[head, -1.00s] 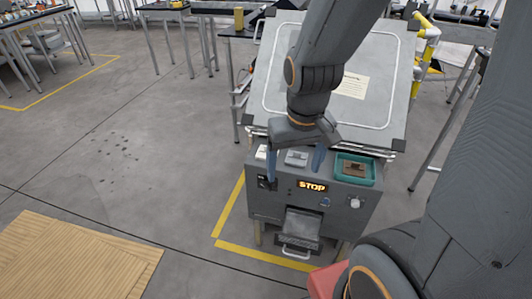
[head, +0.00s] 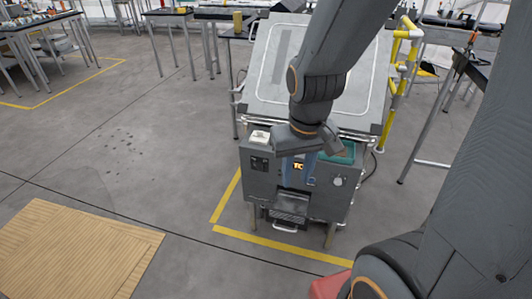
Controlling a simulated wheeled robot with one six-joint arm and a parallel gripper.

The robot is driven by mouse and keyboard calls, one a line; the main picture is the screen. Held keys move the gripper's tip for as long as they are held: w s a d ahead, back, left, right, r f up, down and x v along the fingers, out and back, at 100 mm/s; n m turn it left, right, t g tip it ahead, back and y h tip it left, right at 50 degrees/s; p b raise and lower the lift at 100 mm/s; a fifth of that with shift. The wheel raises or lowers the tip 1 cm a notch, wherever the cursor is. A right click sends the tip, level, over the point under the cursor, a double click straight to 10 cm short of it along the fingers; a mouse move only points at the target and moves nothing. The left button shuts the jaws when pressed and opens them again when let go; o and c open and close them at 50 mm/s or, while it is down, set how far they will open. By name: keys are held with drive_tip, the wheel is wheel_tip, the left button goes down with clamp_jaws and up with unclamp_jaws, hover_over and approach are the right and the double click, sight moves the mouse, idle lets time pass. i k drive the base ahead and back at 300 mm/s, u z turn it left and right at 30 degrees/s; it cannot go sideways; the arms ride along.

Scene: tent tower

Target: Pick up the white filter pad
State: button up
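A small white block (head: 260,137) sits at the left end of the grey machine's top ledge; I cannot tell if it is the filter pad. My gripper (head: 298,178) is over the front of the machine (head: 262,183), pointing down, to the right of the white block and apart from it. Its two bluish fingers have a narrow gap, with part of the lit sign (head: 298,166) showing between them. The pale piece seen earlier between the fingers is hidden now. I cannot tell whether the fingers hold anything.
A teal tray (head: 346,154) at the right of the ledge is partly covered by my gripper. A large tilted panel (head: 270,75) rises behind. Yellow floor lines (head: 285,249) surround the machine. Yellow pipes (head: 388,95) stand at right. Open floor (head: 120,150) lies left.

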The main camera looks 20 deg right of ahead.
sight(260, 137)
drive_tip(key=k, duration=0.65)
drive_tip(key=z, duration=0.55)
drive_tip(key=i, duration=1.2)
drive_tip(key=u, duration=0.8)
drive_tip(key=i, duration=0.3)
drive_tip(key=u, duration=0.45)
